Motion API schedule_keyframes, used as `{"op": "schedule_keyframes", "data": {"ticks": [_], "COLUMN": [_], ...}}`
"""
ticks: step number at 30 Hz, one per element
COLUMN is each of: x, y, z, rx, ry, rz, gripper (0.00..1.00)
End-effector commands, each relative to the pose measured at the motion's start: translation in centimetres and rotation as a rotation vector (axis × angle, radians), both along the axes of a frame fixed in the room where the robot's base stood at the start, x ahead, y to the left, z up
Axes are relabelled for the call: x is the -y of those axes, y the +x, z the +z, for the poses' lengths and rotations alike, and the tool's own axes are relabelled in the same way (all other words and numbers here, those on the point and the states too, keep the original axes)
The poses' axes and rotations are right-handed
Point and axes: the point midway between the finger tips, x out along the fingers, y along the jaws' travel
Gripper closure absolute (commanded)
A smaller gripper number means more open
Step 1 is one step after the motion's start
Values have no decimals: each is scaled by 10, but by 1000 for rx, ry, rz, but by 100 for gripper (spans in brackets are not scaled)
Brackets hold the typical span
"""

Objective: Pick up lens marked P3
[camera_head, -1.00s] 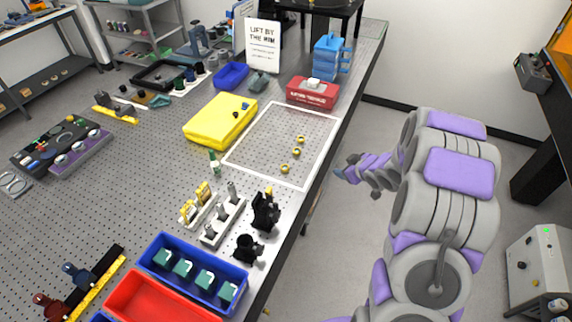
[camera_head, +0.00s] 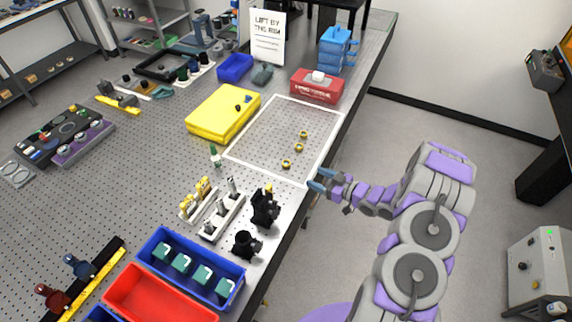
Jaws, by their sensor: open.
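Several small yellow-rimmed rings that look like lenses lie in a row inside a white-outlined area on the perforated table: a far one (camera_head: 303,134), a middle one (camera_head: 298,148) and a near one (camera_head: 286,163). Their markings are too small to read, so I cannot tell which is P3. My gripper (camera_head: 318,180) is open and empty at the table's right edge, to the right of and nearer than the near ring, apart from it.
Black mounts (camera_head: 264,207) stand near the table's right edge, left of my gripper. A yellow case (camera_head: 222,112), a red box (camera_head: 316,87) and a blue bin (camera_head: 165,243) surround the outlined area (camera_head: 265,140). The outlined area is mostly clear.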

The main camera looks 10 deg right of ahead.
Motion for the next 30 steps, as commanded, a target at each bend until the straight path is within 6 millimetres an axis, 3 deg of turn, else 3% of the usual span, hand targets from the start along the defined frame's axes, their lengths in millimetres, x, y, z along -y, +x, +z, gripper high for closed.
{"op": "schedule_keyframes", "data": {"ticks": [15, 25, 30], "x": [-47, -60, -71], "y": [56, 70, 87], "z": [-16, -19, -24], "rx": [0, 3, 3], "ry": [2, 0, 1], "rz": [1, 0, 1], "gripper": [35, 35, 35]}}
